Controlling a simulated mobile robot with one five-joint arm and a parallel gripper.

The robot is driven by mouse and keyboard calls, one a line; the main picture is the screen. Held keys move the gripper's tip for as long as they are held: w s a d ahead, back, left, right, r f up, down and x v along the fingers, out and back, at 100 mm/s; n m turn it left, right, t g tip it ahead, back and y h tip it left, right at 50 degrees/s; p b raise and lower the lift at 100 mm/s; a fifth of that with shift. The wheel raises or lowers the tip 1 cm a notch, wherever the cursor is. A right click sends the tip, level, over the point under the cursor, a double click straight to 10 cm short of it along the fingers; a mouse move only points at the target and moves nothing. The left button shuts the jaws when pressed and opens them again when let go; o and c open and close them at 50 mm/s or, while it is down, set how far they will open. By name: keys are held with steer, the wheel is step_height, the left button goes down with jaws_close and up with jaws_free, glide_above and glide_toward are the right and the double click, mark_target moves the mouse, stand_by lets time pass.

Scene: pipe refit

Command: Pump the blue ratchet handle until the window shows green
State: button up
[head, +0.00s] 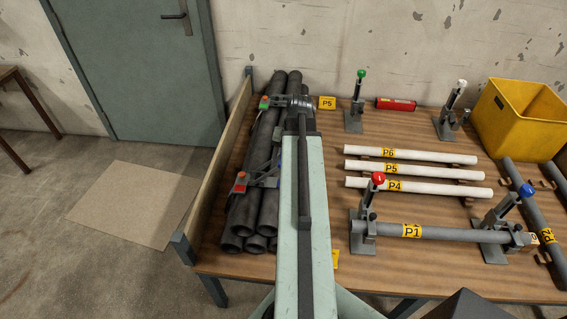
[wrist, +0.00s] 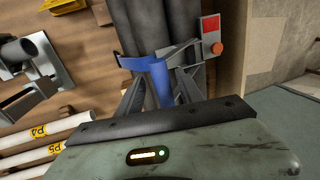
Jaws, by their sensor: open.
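The blue ratchet handle (wrist: 161,84) shows in the wrist view, on a clamp over the bundle of dark pipes (wrist: 169,22). My gripper (wrist: 160,80) is open, with one dark finger on each side of the handle; I cannot tell whether either touches it. The clamp's window (wrist: 208,26) is red, with an orange button (wrist: 216,49) beside it. In the head view this red window (head: 239,187) is at the near left of the bundle. My arm hides the handle and most of my gripper there.
A second clamp with a green window (head: 264,102) sits farther along the bundle. A wooden board (head: 218,170) edges the table on the left. White pipes (head: 410,170), a clamped grey pipe P1 (head: 450,233) and a yellow bin (head: 515,120) are to the right.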

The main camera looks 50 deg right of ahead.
steer(key=shift+w+a+r+p, duration=0.4)
steer(key=shift+w+a+r, duration=0.1)
steer(key=shift+w+r, duration=0.3)
steer(key=shift+w+a+r+p, duration=0.35)
steer(key=shift+w+a, duration=0.05)
steer(key=shift+w, duration=0.25)
steer(key=shift+w+a+r+p, duration=0.3)
steer(key=shift+w+a+p, duration=0.1)
steer(key=shift+w, duration=0.2)
